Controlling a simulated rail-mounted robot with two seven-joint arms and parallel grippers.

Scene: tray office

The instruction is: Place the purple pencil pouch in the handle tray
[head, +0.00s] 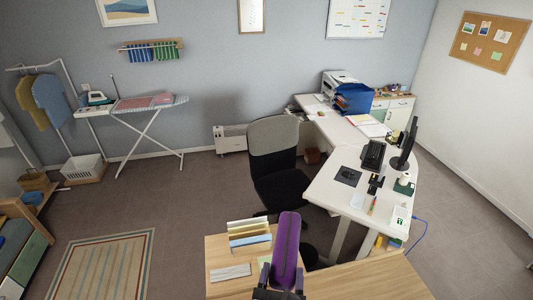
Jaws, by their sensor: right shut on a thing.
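The purple pencil pouch (287,245) is long and stands out at the bottom middle of the head view. My right gripper (282,279) is shut on its near end, with a dark finger on each side. The pouch appears in front of the wooden surface (375,283); I cannot tell whether it touches it. I cannot make out a tray with handles for certain in this view. My left gripper does not show.
A rack of folders (249,234) and a flat grey item (230,273) are on the wooden surface, left of the pouch. A black office chair (277,170) stands beyond. The white desk (335,187) to the right holds a monitor (406,147) and small items. Wood at right is bare.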

